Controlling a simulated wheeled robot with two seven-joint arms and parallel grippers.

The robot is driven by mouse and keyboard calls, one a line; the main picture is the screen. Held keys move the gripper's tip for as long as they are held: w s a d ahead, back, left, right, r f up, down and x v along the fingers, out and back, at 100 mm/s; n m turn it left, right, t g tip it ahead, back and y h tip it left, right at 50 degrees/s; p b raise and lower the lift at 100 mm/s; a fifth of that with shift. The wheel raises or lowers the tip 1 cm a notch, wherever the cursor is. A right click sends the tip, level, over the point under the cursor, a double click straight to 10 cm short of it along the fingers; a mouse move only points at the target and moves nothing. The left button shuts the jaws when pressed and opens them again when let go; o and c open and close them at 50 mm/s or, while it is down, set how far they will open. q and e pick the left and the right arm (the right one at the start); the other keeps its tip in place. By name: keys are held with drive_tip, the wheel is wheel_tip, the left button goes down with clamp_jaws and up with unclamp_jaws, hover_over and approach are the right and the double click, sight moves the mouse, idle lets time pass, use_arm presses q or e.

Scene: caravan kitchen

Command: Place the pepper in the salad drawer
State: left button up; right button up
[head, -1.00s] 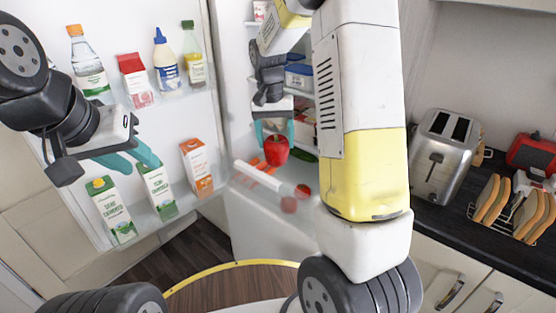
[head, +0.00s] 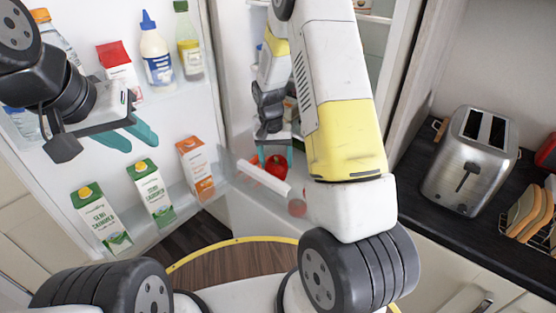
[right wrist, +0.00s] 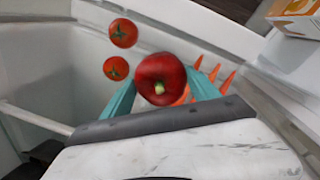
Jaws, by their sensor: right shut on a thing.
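The red pepper (head: 277,166) is between the teal fingers of my right gripper (head: 274,158), which is shut on it. In the right wrist view the pepper (right wrist: 161,79) shows stem towards the camera, inside or just above the open salad drawer (right wrist: 40,75). I cannot tell whether it touches the drawer floor. In the head view the drawer's white front bar (head: 263,177) is just in front of the pepper. My left gripper (head: 130,136) is open and empty, in front of the fridge door.
Two tomatoes (right wrist: 120,50) lie beside the pepper in the drawer, and several carrots (right wrist: 222,82) lie on its other side. The fridge door shelves hold cartons (head: 151,192) and bottles (head: 157,55). A toaster (head: 470,160) stands on the right counter.

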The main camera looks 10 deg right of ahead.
wheel_tip(320, 180, down, 8)
drive_tip(key=shift+r, duration=0.2)
drive_tip(key=shift+f, duration=0.1)
drive_tip(key=o, duration=1.4)
drive_tip(key=shift+o, duration=0.2)
